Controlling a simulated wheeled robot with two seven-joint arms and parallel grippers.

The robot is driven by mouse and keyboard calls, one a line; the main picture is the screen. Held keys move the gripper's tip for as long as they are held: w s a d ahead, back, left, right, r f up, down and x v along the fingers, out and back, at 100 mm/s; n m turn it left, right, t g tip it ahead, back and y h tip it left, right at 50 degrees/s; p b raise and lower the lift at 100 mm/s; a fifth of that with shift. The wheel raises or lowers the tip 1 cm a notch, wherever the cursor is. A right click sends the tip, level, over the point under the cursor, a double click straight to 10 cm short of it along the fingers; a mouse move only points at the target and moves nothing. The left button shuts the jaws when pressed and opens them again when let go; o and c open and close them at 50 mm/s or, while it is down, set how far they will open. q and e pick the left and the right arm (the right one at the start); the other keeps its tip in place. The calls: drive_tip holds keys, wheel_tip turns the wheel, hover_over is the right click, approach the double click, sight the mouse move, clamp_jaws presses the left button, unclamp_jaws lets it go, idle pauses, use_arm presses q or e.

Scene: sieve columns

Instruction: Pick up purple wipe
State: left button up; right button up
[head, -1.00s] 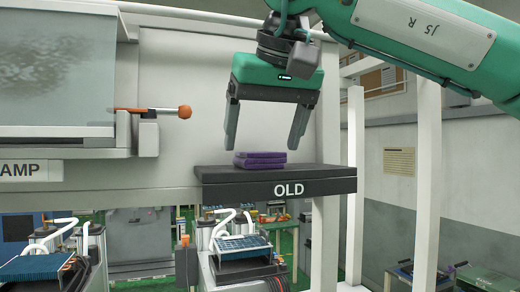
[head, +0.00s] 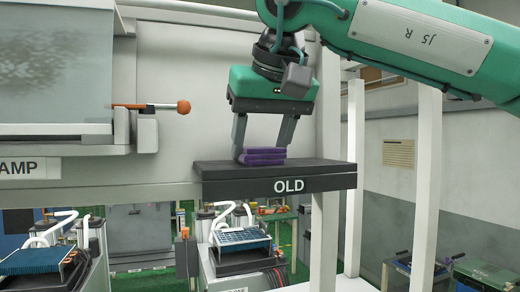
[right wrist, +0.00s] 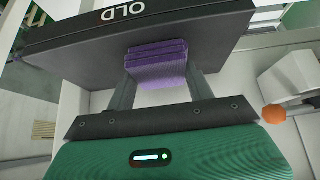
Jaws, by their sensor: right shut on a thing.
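The purple wipe (head: 263,157) is a small folded stack lying on the black shelf marked OLD (head: 222,178). It also shows in the right wrist view (right wrist: 158,68), between the two fingers. My right gripper (head: 263,155) comes down from above, with a finger at each side of the wipe, and is shut on it. The wipe still appears to be at the shelf surface; I cannot tell whether it touches. My left gripper is not in view.
An orange-tipped lever (head: 183,107) sticks out left of the shelf and also shows in the right wrist view (right wrist: 275,115). White upright posts (head: 355,175) stand to the right. Equipment with blue finned blocks (head: 240,238) stands below.

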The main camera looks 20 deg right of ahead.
drive_tip(key=shift+r, duration=0.85)
wheel_tip(320, 180, up, 18)
drive_tip(key=p, duration=0.1)
drive_tip(key=shift+r, duration=0.2)
